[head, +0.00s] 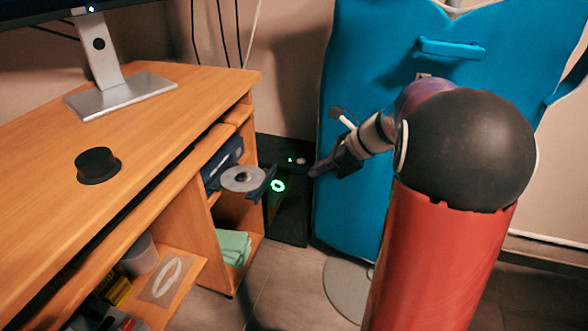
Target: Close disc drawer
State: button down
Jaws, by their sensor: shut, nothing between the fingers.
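The disc drawer (265,184) is a dark tray standing out from the black computer tower (288,222) beside the desk. A silver disc (236,182) lies at the drawer's left end. My gripper (316,171) is shut and empty, to the right of the drawer and apart from the disc. It is small in the head view, in front of the tower's upper part and the blue panel's edge. Whether its fingertips touch the tower cannot be told.
The wooden desk (190,105) fills the left side, with a monitor stand (120,92) and a black round object (97,165) on top. Its shelves hold a dark blue item and green cloth (234,247). A blue panel (385,75) stands behind my arm. Floor (275,290) shows below.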

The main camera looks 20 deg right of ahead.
aim_at(222, 173)
jog(key=w+a+r+b+x, duration=0.1)
jog(key=r+x, duration=0.1)
jog(key=x, duration=1)
jog(key=shift+a, duration=0.45)
jog(key=w+a+p, duration=0.1)
jog(key=w+a, duration=0.1)
jog(key=a, duration=0.2)
jog(key=w+a+p, duration=0.2)
jog(key=w+a, duration=0.1)
jog(key=w+a+p, duration=0.2)
jog(key=w+a, duration=0.1)
jog(key=a, duration=0.1)
jog(key=shift+w+a+r, duration=0.15)
jog(key=shift+w+a, duration=0.1)
jog(key=shift+a, duration=0.05)
